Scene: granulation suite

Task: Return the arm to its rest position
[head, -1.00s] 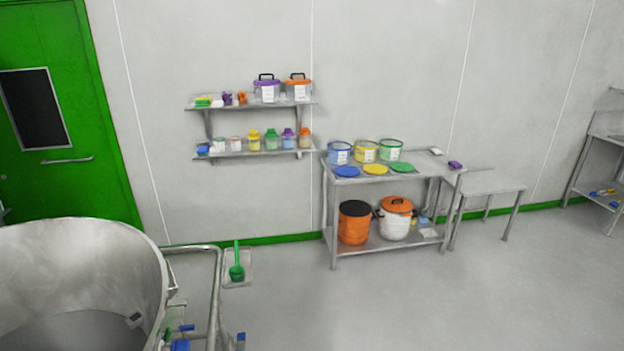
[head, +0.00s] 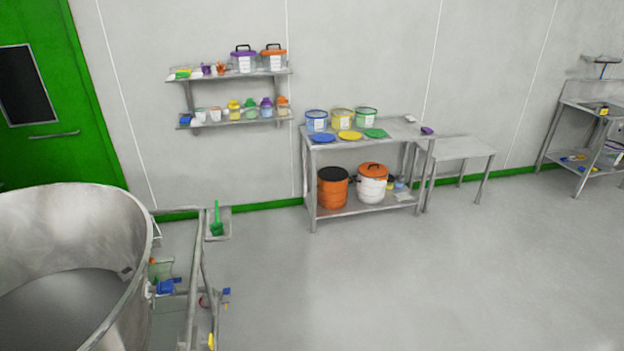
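Neither of my arms shows in the head view, and neither gripper is in sight. I cannot see what posture the arm is in or whether a gripper holds anything.
A large steel vessel (head: 130,215) with a pipe frame (head: 203,270) stands at lower left. A steel table (head: 393,132) with tubs, a lower side table (head: 462,148) and wall shelves (head: 230,75) stand behind. The floor at right is clear.

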